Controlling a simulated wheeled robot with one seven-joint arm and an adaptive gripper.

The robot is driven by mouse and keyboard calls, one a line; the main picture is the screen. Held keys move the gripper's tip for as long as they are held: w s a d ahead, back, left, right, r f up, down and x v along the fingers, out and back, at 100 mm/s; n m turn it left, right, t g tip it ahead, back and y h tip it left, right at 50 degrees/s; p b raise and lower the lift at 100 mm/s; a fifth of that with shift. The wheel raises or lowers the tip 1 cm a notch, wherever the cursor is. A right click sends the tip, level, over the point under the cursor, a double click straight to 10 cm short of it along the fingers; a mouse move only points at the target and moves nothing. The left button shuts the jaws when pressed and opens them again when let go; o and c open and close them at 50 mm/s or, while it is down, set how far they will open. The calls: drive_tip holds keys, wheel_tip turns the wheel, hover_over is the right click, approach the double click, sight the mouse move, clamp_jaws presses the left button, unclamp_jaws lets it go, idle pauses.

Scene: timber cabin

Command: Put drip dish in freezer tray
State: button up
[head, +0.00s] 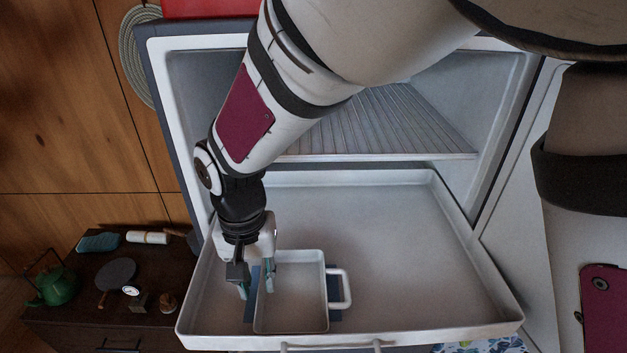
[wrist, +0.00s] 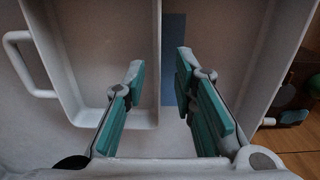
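The drip dish (head: 295,300) is a pale, shallow, rectangular dish with a loop handle on its right side. It sits inside the freezer tray (head: 405,235), a large pale pulled-out tray, near its front left, over a dark blue patch (head: 335,314). My gripper (head: 256,286) is open at the dish's left wall, one finger on each side of it. In the wrist view, the dish (wrist: 88,45) has one teal-padded finger inside it and the other outside. Gaps show between both fingers and the wall. The dish looks empty.
A wire-like shelf (head: 385,125) is above the tray in the freezer. A dark side table (head: 75,320) at the left holds a green teapot (head: 55,288) and several small items. The right part of the tray is clear.

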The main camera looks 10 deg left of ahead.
wheel_tip(320, 180, up, 10)
drive_tip(key=w+d+r+t, duration=0.1)
drive_tip(key=w+d+r, duration=0.15)
drive_tip(key=d, duration=0.35)
drive_tip(key=w+d+r, duration=0.1)
drive_tip(key=d+r, duration=0.2)
drive_tip(key=d, duration=0.2)
drive_tip(key=s+d+r+m+t, duration=0.1)
drive_tip(key=s+d, duration=0.2)
drive_tip(key=d, duration=0.5)
drive_tip(key=s+d+r+m+t, duration=0.1)
drive_tip(key=s+d+t, duration=0.1)
drive_tip(key=d, duration=0.7)
drive_tip(key=s+d+r+t, duration=0.1)
drive_tip(key=s+d, duration=0.3)
drive_tip(key=d, duration=0.4)
drive_tip(key=shift+d+m+t+b, duration=0.2)
drive_tip(key=shift+m+t+b, duration=0.1)
drive_tip(key=shift+m, duration=0.1)
